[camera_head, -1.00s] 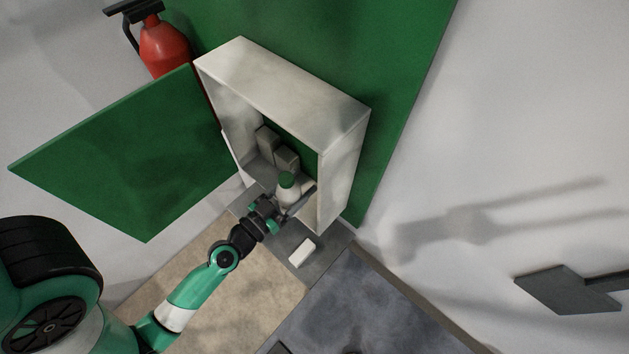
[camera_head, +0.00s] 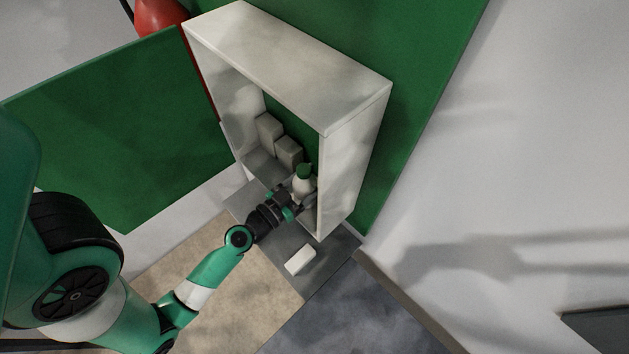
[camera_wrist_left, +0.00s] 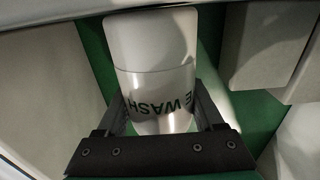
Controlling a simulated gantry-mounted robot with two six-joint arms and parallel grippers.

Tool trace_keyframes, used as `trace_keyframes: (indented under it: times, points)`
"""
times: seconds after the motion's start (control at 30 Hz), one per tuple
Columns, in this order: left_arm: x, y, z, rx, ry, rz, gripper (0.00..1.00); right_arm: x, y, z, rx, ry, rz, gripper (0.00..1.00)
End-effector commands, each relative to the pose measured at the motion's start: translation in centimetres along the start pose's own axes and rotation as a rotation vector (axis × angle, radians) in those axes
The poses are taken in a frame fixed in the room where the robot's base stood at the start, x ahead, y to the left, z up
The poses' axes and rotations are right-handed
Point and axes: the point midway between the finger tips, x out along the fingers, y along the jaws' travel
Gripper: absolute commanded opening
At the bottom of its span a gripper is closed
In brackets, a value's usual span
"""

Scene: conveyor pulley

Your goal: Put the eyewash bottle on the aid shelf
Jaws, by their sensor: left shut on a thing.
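The eyewash bottle (camera_head: 303,183) is white with a green cap and stands roughly upright inside the open white cabinet, near its right wall. In the left wrist view the bottle (camera_wrist_left: 155,70) shows part of the printed word "WASH" between my fingers. My left gripper (camera_head: 296,199) reaches in through the cabinet's open front and is shut on the bottle; it also shows in the left wrist view (camera_wrist_left: 160,125). The aid shelf is the cabinet floor (camera_head: 262,166), partly hidden by my gripper. I cannot tell whether the bottle touches it. My right gripper is not in view.
Two grey boxes (camera_head: 270,132) stand in the cabinet (camera_head: 290,60), left of the bottle. Its green door (camera_head: 120,130) hangs open to the left. A small white block (camera_head: 300,260) lies on the grey surface below. A red extinguisher (camera_head: 158,14) is at the upper left.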

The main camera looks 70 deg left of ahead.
Motion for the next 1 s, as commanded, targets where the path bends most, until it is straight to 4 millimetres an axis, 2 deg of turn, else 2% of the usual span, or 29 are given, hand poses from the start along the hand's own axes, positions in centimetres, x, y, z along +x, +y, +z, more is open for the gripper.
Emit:
trace_keyframes:
  times: [0.2, 0.23, 0.37, 0.77, 0.87, 1.0]
  points:
    - [0.0, 0.0, 0.3, 0.000, 0.002, 0.000, 0.00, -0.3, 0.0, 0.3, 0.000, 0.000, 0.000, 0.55]
    - [0.0, 0.0, 0.2, 0.000, 0.000, 0.000, 0.74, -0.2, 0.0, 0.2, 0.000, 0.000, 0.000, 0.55]
    - [0.0, 0.0, 0.2, 0.000, 0.000, 0.000, 0.98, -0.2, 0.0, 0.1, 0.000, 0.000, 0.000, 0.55]
    - [-0.2, 0.0, 0.0, 0.000, -0.001, 0.000, 0.99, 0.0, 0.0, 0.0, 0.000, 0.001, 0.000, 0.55]
    - [-1.9, -0.1, 0.5, 0.000, -0.001, -0.002, 0.99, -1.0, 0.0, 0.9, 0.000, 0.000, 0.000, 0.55]
    - [-5.5, -0.1, 1.1, -0.001, -0.003, -0.006, 0.99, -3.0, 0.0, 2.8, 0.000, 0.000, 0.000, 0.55]
